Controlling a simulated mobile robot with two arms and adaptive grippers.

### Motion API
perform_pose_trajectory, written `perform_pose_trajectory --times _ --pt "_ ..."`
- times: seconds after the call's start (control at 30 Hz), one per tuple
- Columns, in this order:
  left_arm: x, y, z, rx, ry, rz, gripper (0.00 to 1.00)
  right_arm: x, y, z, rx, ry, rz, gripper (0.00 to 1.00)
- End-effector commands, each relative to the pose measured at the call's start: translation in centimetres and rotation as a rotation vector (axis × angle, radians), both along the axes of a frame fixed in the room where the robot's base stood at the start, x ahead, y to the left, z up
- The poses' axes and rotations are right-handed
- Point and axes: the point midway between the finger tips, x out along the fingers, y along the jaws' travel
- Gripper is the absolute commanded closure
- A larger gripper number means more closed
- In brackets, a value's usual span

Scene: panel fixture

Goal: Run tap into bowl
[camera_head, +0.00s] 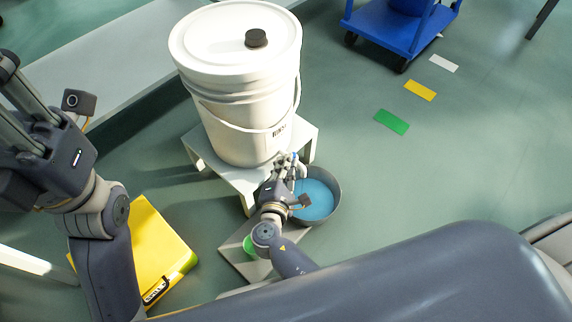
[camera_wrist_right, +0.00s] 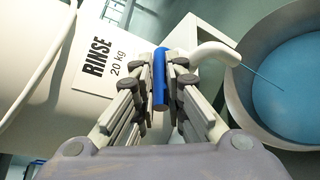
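A white bucket (camera_head: 232,110) with a lid and a "RINSE 20 kg" label (camera_wrist_right: 106,64) stands on a white stand (camera_head: 238,178). In the right wrist view, its tap has a blue handle (camera_wrist_right: 160,82) and a white spout (camera_wrist_right: 208,52). A thin blue stream (camera_wrist_right: 262,76) runs from the spout into the grey bowl (camera_wrist_right: 240,92), which holds blue liquid (camera_head: 316,200). My right gripper (camera_wrist_right: 160,68) has its fingers closed on both sides of the handle. In the head view, the right gripper (camera_head: 293,164) hides the tap. My left gripper (camera_head: 22,95) is at the left edge, its fingers unclear.
A yellow case (camera_head: 150,250) lies on the floor at left. A blue cart (camera_head: 400,28) stands at the back right. Green (camera_head: 391,122), yellow (camera_head: 420,90) and white (camera_head: 444,63) floor markings line the open floor. A pale bench (camera_head: 110,50) runs behind the bucket.

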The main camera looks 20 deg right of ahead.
Motion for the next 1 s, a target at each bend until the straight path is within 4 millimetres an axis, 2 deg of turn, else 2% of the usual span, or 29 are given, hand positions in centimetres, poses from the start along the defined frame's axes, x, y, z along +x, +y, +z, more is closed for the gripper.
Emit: perform_pose_trajectory --times 0.03,0.07,0.1,0.4,0.53,1.0 --pt "0.0 0.0 0.0 0.000 0.000 0.000 0.73 -0.1 0.0 -0.1 0.000 0.003 -0.001 0.78" --pt "0.1 0.0 0.0 0.000 0.000 0.000 0.73 -0.1 -0.1 -0.1 0.000 0.003 -0.001 0.71" --pt "0.1 0.0 -0.1 0.000 0.000 0.000 0.73 -0.1 -0.1 -0.1 0.000 0.003 -0.001 0.69" --pt "0.2 -0.1 -0.3 0.007 0.008 0.003 0.73 -0.1 0.0 0.0 -0.001 0.000 0.000 0.69" --pt "0.2 0.0 -0.3 0.005 0.008 0.002 0.73 -0.9 0.4 0.1 0.000 0.002 0.000 0.69" --pt "0.1 0.0 -0.2 0.003 0.004 0.001 0.73 -8.8 4.4 2.0 0.002 0.003 0.000 0.69"
